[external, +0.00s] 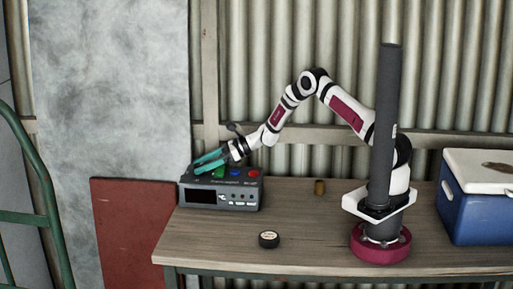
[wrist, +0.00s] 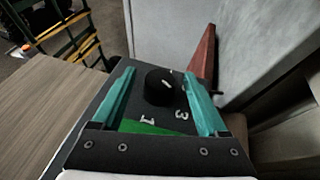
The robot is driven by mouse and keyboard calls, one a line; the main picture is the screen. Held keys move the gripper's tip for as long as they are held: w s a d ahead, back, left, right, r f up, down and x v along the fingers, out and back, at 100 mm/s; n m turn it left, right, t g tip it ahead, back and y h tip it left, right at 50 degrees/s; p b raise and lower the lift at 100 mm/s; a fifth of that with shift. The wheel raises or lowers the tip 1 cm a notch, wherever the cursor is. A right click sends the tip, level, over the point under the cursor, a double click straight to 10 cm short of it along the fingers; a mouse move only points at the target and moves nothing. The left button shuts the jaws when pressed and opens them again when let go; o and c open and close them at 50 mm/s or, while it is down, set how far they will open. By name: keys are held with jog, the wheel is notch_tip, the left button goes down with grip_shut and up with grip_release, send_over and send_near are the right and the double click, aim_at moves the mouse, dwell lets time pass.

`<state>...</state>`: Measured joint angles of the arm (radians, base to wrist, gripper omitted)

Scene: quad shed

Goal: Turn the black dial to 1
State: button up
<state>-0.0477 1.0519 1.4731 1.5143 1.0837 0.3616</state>
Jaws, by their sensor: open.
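The black dial (wrist: 158,90) stands on top of a dark grey box-shaped device (external: 222,197) with buttons. A short white line on the dial slants toward the upper right in the wrist view. A white 1 (wrist: 148,121) and a white 3 (wrist: 181,115) are printed beside it on the panel. My gripper (wrist: 160,74) is open, with one teal finger on each side of the dial and visible gaps between. In the external view my gripper (external: 207,161) is over the device's left part and hides the dial.
The device has green, blue (external: 235,172) and red (external: 252,174) buttons on top. A black roll (external: 269,239) and a small brown cylinder (external: 319,187) are on the wooden table (external: 330,262). A blue cooler (external: 480,205) stands at the right. The table's front middle is mostly clear.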

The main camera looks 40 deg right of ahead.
jog(key=shift+w+a+f, duration=0.25)
jog(key=shift+a, duration=0.2)
grip_shut()
jog(key=shift+m, duration=0.3)
jog(key=shift+m+t+h, duration=0.9)
jog(key=shift+m+t, duration=0.1)
jog(key=shift+t, duration=0.2)
jog(key=shift+m+t+h, duration=1.2)
jog(key=shift+m+h, duration=0.4)
jog(key=shift+m, duration=0.1)
